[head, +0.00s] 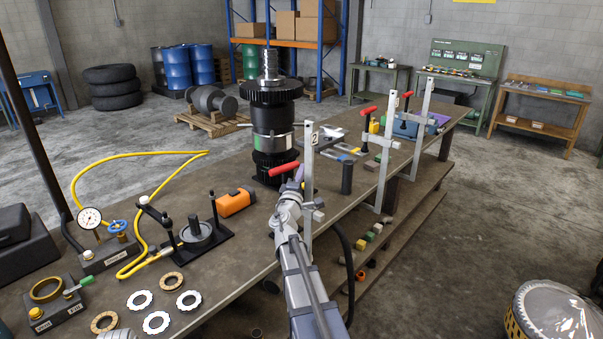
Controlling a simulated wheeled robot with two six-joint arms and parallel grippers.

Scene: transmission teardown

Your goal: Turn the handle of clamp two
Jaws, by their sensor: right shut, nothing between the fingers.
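Clamp two (308,155) stands upright at the near edge of the workbench, its grey bar marked with a "2" plate. Its red handle (284,169) sticks out to the left of the bar, close to the dark transmission stack. My right gripper (297,177) is at the clamp, just right of and below the red handle. It is shut and empty; its fingertips are small here and partly hidden, so I cannot tell whether they touch the handle. My left gripper is out of view.
The tall transmission stack (272,130) stands right behind the handle. Two more red-handled clamps (387,150) (421,125) stand along the bench edge to the right. An orange part (236,201) and a press fixture (197,236) lie left.

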